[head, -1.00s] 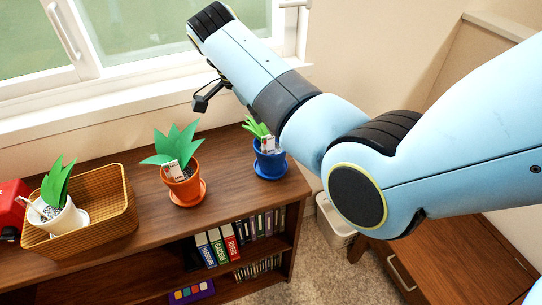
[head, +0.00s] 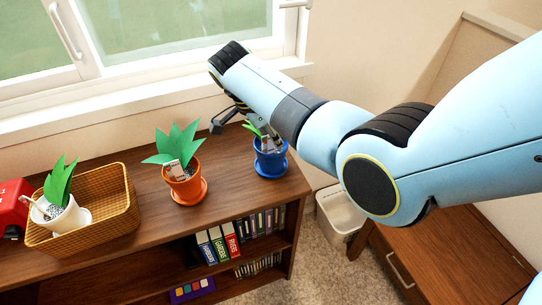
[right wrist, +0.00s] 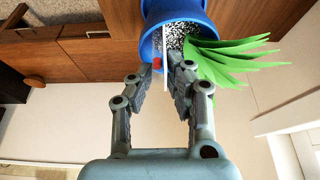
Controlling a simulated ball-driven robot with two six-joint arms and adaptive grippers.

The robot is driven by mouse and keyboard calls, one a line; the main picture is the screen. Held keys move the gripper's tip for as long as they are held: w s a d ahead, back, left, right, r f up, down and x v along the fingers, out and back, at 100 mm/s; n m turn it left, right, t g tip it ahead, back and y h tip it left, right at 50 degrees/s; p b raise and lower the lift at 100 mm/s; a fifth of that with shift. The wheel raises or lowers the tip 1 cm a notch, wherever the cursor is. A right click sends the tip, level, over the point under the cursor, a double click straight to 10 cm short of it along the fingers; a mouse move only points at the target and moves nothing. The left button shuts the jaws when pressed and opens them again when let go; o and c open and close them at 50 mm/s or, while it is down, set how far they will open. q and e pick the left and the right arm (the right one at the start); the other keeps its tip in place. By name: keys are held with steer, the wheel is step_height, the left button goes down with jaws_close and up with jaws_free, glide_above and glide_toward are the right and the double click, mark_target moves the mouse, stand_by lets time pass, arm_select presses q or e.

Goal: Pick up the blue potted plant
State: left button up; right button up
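The blue potted plant (head: 270,164) stands upright on a blue saucer at the right end of the wooden shelf top. Its green leaves are mostly hidden behind my right arm in the head view. In the right wrist view the blue pot (right wrist: 182,17) is at the top, with speckled soil, green leaves (right wrist: 232,56) and a white label at its rim. My right gripper (right wrist: 163,76) has its two fingers apart, at the pot's opening, with the label close to them. I cannot tell whether they touch it. My left gripper is not in view.
An orange potted plant (head: 185,185) stands to the left, then a wicker basket (head: 112,222) holding a white potted plant (head: 62,212). A red object (head: 12,205) is at the far left. The window wall is behind. A white bin (head: 342,215) stands on the floor.

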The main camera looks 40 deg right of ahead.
jaws_close()
steer(key=shift+r, duration=0.15)
